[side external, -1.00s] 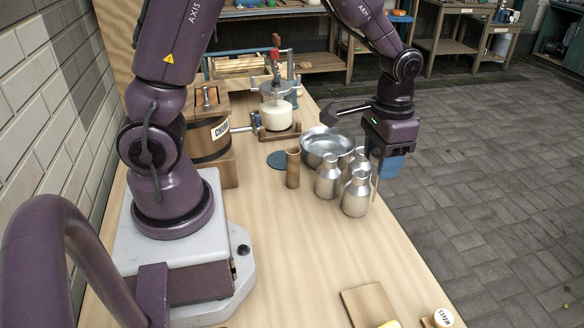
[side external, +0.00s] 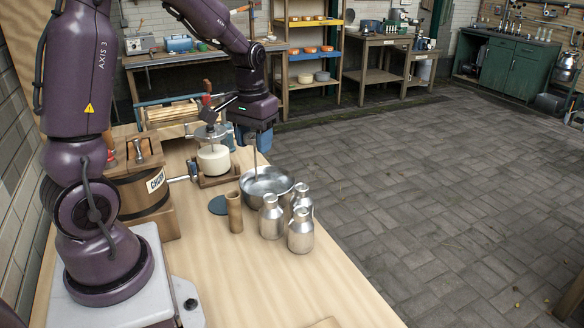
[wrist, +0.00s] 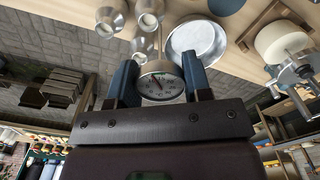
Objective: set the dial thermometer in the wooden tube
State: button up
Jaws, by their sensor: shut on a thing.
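My gripper (side external: 254,138) is shut on the dial thermometer (wrist: 161,84), with the white dial between its blue fingers in the wrist view. The thermometer's thin stem (side external: 255,165) points down in the side view, above or in front of the metal bowl; I cannot tell whether its tip is inside the bowl. The wooden tube (side external: 234,213) stands upright on the bench, to the left of and nearer the camera than the stem, apart from it. The tube is not clearly visible in the wrist view.
The metal bowl (side external: 281,181) stands behind several metal cans (side external: 300,236). A dark round mat (side external: 217,205) lies by the tube. The churn (side external: 140,193) and a press holding a white block (side external: 213,161) stand to the left. The front of the bench is mostly clear.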

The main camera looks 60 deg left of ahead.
jog(key=s+a+r+n, duration=0.1)
jog(key=s+a+n, duration=0.1)
jog(key=s+a, duration=0.25)
send_over(232, 192)
jog(key=d, duration=0.2)
jog(key=shift+n, duration=0.3)
jog(key=shift+s+a+f, duration=0.1)
jog(key=shift+a+f, duration=0.05)
jog(key=shift+f, duration=0.95)
jog(key=shift+s+a+f, duration=0.1)
jog(key=shift+f, duration=0.95)
jog(key=shift+f, duration=5.35)
